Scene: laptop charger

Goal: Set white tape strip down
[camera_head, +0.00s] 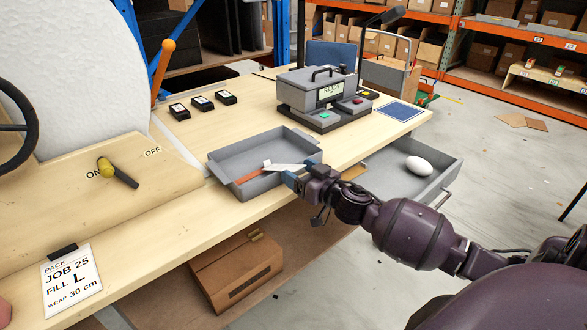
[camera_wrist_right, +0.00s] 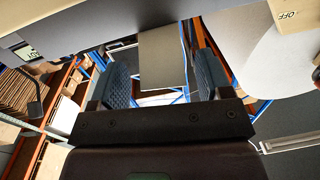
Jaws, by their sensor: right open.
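A thin white strip (camera_head: 290,167), seemingly the tape strip, shows at the right side of the grey tray (camera_head: 222,169) in the head view. It is right beside my right gripper's blue fingertips; I cannot tell whether it touches them or the tray floor. My right gripper (camera_head: 291,178) is at the tray's near right rim, its arm coming in from the right. In the right wrist view its two fingers (camera_wrist_right: 160,88) stand wide apart, so it is open. My left gripper is not in view.
An orange-brown strip (camera_head: 252,177) lies in the tray. An open drawer (camera_head: 398,181) holding a white egg-shaped object (camera_head: 418,166) is right of it. A grey machine (camera_head: 318,92) stands behind, several dark blocks (camera_head: 201,103) at the back left.

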